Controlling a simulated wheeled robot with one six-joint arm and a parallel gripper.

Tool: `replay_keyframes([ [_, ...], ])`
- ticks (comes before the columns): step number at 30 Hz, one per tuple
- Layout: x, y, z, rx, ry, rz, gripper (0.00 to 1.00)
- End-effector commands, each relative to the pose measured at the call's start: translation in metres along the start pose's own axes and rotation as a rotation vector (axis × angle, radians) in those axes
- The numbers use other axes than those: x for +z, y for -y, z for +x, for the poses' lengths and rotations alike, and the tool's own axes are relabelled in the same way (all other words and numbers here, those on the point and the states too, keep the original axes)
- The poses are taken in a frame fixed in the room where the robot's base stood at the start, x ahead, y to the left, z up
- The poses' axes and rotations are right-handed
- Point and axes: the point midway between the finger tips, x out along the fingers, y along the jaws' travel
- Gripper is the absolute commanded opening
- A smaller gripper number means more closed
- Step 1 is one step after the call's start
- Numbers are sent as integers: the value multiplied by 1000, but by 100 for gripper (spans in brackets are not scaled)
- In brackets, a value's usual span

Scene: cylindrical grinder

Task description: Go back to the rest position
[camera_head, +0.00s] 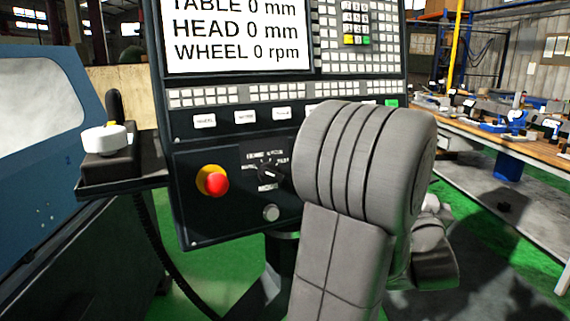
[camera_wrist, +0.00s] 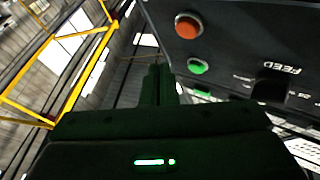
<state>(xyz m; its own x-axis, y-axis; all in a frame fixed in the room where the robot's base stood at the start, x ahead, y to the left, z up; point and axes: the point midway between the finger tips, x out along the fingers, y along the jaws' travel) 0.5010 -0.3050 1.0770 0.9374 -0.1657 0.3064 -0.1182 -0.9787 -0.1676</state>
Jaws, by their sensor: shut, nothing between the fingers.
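My gripper (camera_wrist: 158,82) shows in the wrist view as a dark body with its narrow fingers together, empty. It points up the picture beside the edge of a black control panel (camera_wrist: 235,55). I cannot tell whether it touches the panel. In the head view my grey arm stands in front of the right part of the machine's control console (camera_head: 235,155), and my gripper is hidden there.
The console has a screen (camera_head: 238,35), a red stop button (camera_head: 217,184) and a selector knob (camera_head: 268,172). A white handwheel (camera_head: 104,139) sits on a side shelf at left. A workbench (camera_head: 500,140) stands at right. In the wrist view, the panel carries a red button (camera_wrist: 188,25) and a green button (camera_wrist: 198,66).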

Motion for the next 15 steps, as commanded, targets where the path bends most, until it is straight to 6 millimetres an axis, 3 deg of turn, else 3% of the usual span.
replay_keyframes([
  [5, -11, -11, -15, 4, -1, -3, 0],
  [9, 1, 2, 2, -3, 3, 2, 0],
  [15, -5, -1, 0, 2, 4, 2, 0],
])
